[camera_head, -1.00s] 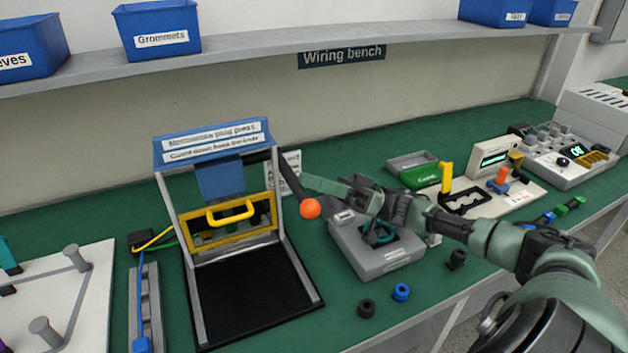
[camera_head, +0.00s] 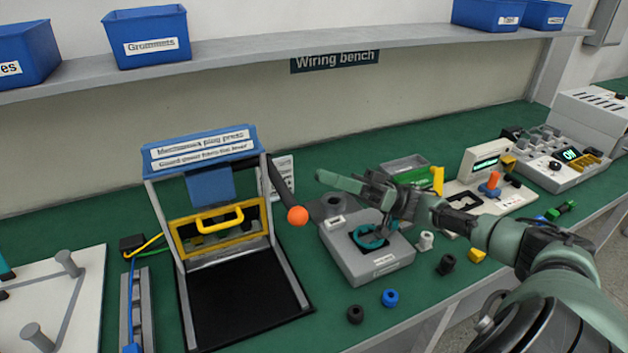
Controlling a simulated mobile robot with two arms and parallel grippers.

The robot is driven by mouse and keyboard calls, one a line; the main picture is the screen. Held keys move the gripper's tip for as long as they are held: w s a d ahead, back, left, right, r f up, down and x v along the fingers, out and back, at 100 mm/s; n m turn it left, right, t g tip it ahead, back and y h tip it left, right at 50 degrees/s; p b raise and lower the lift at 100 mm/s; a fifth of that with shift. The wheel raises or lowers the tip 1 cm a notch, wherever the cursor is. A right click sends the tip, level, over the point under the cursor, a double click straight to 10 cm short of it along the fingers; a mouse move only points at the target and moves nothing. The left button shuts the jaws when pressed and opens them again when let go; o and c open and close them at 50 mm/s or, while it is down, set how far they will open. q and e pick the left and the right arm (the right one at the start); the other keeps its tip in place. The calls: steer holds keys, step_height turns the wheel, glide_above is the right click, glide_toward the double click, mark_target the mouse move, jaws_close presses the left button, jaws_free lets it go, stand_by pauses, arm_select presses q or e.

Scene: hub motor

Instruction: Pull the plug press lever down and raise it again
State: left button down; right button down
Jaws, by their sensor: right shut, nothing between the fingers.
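The plug press (camera_head: 207,147) stands left of centre, with a blue top, grey frame and black base plate. Its lever (camera_head: 281,186) is a dark bar on the press's right side, slanting down to an orange ball knob (camera_head: 298,215). The yellow-framed guard (camera_head: 220,228) with a yellow handle sits low across the press front. My right gripper (camera_head: 322,176) comes in from the right, above the grey fixture. Its fingers are shut and empty, pointing left, with the tips a little right of and above the knob, apart from it in the picture. My left gripper is out of view.
A grey fixture (camera_head: 373,263) with a teal ring stands below my right gripper. Black and blue grommets (camera_head: 390,298) lie in front of it. A shelf (camera_head: 270,42) with blue bins runs above. A white board with pegs (camera_head: 57,310) lies at left.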

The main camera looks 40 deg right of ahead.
steer(key=s+a+r+n+g+h+p, duration=0.3)
steer(key=a+r+n+g+h+p, duration=0.15)
steer(key=a+r+n+g, duration=0.5)
steer(key=w+d+r+m+t+h+p, duration=0.2)
steer(key=d+r+m+h+p, duration=0.25)
steer(key=h, duration=0.65)
steer(key=n, duration=0.2)
glide_above(293, 197)
steer(key=f, duration=0.5)
steer(key=a+f, duration=0.1)
steer(key=f, duration=0.2)
steer(key=shift+f, duration=0.1)
steer(key=shift+d+f, duration=0.2)
steer(key=shift+f, duration=0.4)
steer(key=shift+d+f, duration=0.2)
steer(key=shift+f, duration=0.35)
steer(key=shift+d+f+p, duration=0.2)
steer(key=shift+f+p, duration=0.1)
steer(key=shift+f, duration=0.3)
